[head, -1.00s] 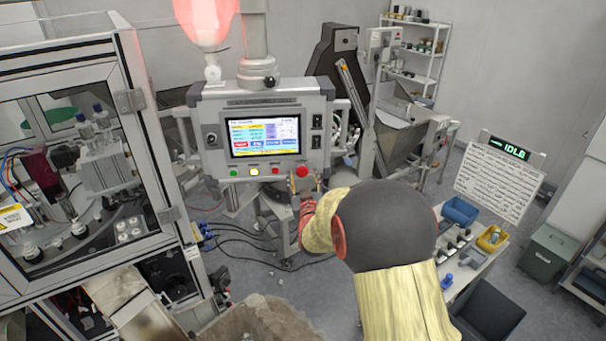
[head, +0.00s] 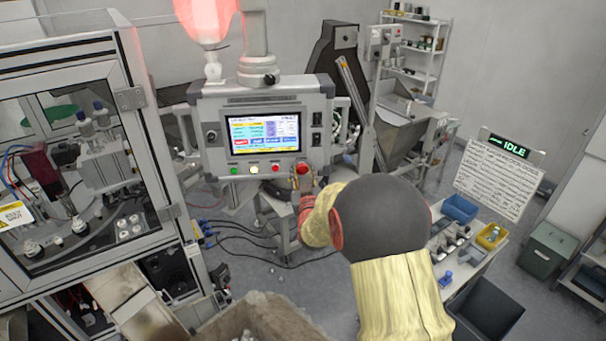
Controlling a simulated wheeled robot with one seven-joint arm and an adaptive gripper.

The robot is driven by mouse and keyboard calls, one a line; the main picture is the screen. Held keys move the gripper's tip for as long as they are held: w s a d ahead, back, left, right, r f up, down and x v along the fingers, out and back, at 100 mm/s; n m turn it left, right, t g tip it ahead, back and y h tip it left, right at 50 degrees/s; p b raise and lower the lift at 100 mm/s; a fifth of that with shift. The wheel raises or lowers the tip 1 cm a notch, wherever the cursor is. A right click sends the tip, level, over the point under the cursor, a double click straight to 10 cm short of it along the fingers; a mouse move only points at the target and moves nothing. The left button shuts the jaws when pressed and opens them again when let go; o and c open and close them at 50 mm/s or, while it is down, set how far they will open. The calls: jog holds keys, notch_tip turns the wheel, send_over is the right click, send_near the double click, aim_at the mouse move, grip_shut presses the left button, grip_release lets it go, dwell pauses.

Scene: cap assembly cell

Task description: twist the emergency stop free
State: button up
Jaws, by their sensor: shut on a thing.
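The red emergency stop (head: 303,168) is the rightmost and largest button on the lower edge of the grey control panel (head: 212,162). My gripper (head: 302,177) is at the button, reaching up from below, with its fingers shut on it. The red top of the button shows above the fingers; its lower part is hidden by them. My arm, in a yellow sleeve with a dark round joint, fills the lower right middle of the view.
The screen (head: 264,134) is lit above. A glazed machine cabinet (head: 128,99) stands left. A parts table (head: 478,262) and a sign reading IDLE (head: 515,149) are at right.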

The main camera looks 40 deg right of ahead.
jog(key=c, duration=0.3)
jog(key=shift+f+m+b, duration=0.15)
jog(key=shift+m+b, duration=0.15)
jog(key=shift+b, duration=0.55)
jog(key=shift+c, duration=0.2)
jog(key=shift+f+m+b, duration=0.1)
jog(key=shift+m+b, duration=0.5)
jog(key=shift+b, duration=0.65)
jog(key=m+b, duration=0.2)
jog(key=b, duration=0.2)
jog(key=m+b, duration=0.2)
jog(key=b, duration=0.2)
jog(key=shift+s+a, duration=0.1)
jog(key=shift+r+m+b, duration=0.2)
jog(key=shift+m+b, duration=0.7)
jog(key=shift+b, duration=0.35)
jog(key=shift+r, duration=0.15)
jog(key=o, duration=1.2)
jog(key=shift+c, duration=0.2)
